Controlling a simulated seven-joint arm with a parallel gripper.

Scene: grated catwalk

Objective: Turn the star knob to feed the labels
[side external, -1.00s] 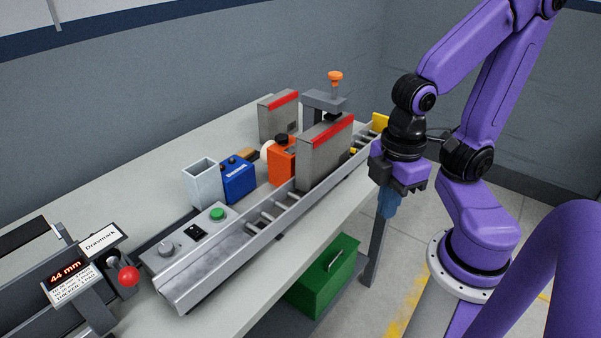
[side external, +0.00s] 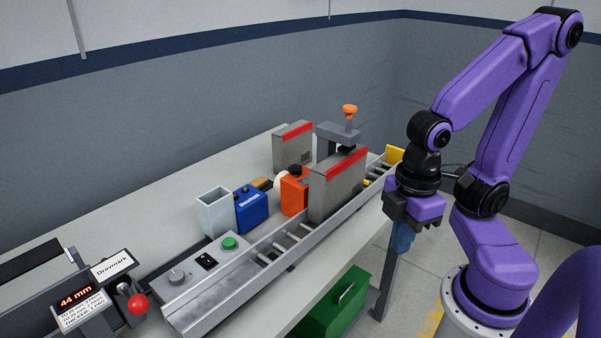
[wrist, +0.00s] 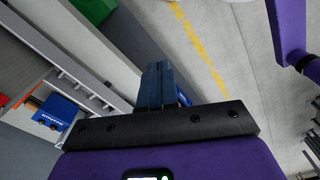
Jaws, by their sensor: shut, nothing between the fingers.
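An orange unit (side external: 294,193) stands behind the conveyor on the bench, with a dark knob (side external: 295,171) on top and a pale roll at its left. An orange knob (side external: 349,110) tops a grey bracket at the far end. Neither knob's star shape can be made out at this size. My gripper (side external: 402,240) hangs pointing down beyond the bench's right edge, well apart from both knobs. Its blue fingers are together and empty, as also seen in the wrist view (wrist: 163,85).
The conveyor (side external: 275,262) and a grey plate with a red top (side external: 337,188) stand between my gripper and the orange unit. A blue box (side external: 251,209) and a pale open bin (side external: 215,213) stand left of that unit. A green box (side external: 335,303) sits below the bench.

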